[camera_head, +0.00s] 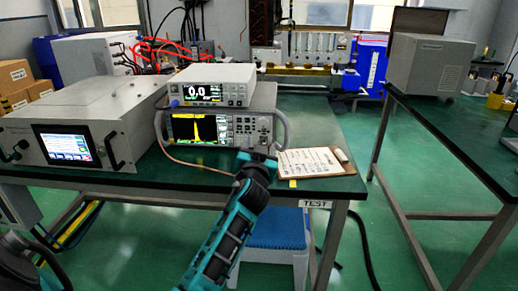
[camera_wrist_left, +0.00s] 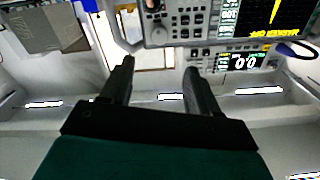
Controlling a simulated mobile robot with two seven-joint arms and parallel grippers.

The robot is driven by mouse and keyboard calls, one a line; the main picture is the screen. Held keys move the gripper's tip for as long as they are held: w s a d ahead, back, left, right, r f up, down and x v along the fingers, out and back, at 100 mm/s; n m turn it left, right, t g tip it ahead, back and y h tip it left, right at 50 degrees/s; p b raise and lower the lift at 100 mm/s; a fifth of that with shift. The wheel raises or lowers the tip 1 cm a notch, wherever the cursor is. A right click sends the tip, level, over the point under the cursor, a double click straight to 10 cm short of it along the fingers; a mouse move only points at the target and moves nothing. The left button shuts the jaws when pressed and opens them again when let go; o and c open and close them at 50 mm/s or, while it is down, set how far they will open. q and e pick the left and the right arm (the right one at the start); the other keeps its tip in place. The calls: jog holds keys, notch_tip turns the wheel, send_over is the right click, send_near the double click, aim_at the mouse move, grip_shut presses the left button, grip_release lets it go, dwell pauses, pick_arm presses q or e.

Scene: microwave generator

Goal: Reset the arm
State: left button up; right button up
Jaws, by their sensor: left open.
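My left gripper (camera_head: 258,160) is at the end of my teal and black arm, in front of the near edge of the green-topped table (camera_head: 330,185) in the head view. The left wrist view shows its two dark fingers (camera_wrist_left: 158,66) spread apart with nothing between them. The signal instrument (camera_head: 200,128) with a yellow trace stands on the table behind the gripper. A smaller meter (camera_head: 212,95) reading 0.0 sits on top of it. Both show upside down in the wrist view. My right gripper is not in view.
A white box with a touchscreen (camera_head: 68,146) stands on the table at left. A clipboard (camera_head: 308,162) lies right of the gripper. A blue stool (camera_head: 275,232) is under the table. A second table (camera_head: 450,125) stands at right, with open green floor between.

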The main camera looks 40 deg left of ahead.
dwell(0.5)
pick_arm(q)
jog(key=s+d+f+m+g+h+p, duration=0.1)
jog(key=s+d+f+h+p, duration=0.2)
jog(key=s, duration=0.6)
jog(key=s+d+f+m+g+h+p, duration=0.2)
jog(key=s+d+f+h+p, duration=0.1)
jog(key=s+d+f, duration=0.4)
jog(key=s+d+f+m+g+h+p, duration=0.1)
jog(key=s+d+f+h, duration=0.4)
jog(key=s+d, duration=0.5)
jog(key=s+f+m+p, duration=0.1)
jog(key=p, duration=0.1)
jog(key=shift+g+p, duration=0.35)
jog(key=shift+g, duration=0.05)
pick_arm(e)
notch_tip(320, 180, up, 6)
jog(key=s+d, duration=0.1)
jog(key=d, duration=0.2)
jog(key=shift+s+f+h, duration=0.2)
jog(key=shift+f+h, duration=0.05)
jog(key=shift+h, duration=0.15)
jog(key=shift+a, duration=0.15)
